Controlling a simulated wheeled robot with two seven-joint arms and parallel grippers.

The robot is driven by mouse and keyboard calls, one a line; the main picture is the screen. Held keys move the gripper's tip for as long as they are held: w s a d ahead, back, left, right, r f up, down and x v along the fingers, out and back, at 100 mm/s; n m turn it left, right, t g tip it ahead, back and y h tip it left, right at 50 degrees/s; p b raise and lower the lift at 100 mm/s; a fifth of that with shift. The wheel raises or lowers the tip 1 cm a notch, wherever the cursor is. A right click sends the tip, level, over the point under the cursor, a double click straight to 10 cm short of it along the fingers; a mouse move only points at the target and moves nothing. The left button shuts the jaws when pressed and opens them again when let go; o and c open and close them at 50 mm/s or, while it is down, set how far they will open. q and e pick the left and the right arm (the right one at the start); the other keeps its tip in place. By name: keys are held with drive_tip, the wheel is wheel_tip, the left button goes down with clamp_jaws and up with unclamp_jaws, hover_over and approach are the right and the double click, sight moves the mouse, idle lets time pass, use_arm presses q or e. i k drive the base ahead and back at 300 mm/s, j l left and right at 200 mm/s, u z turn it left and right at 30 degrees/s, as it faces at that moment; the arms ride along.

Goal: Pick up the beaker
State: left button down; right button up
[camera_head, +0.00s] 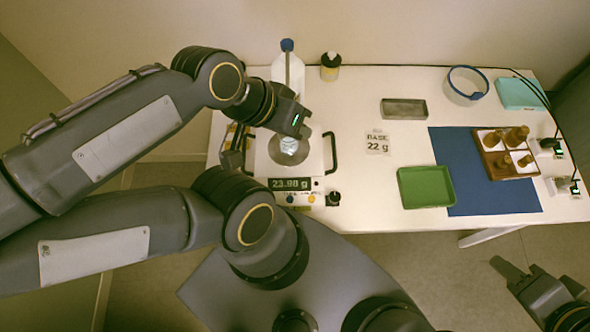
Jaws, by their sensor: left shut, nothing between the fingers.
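A small clear glass beaker (289,146) stands on the round plate of the white scale (309,168). Its upper part is partly hidden by my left gripper. My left gripper (292,124) is over the scale, right above and behind the beaker in the picture. It is shut with nothing between its fingers, and its fingertips are mostly hidden. My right gripper (521,269) is at the lower right, off the table's front edge. It is open and empty.
The scale display (291,184) reads about 23.98 g. A green tray (426,187), blue mat (470,203), wooden bottle rack (489,160), grey tray (404,109) and round container (466,87) lie right.

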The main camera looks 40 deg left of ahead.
sight(288, 146)
drive_tip(key=u, duration=1.45)
drive_tip(key=k+j+u, duration=0.1)
drive_tip(key=u, duration=0.35)
drive_tip(key=k+j+u, duration=0.15)
drive_tip(key=u, duration=0.35)
drive_tip(key=k, duration=0.05)
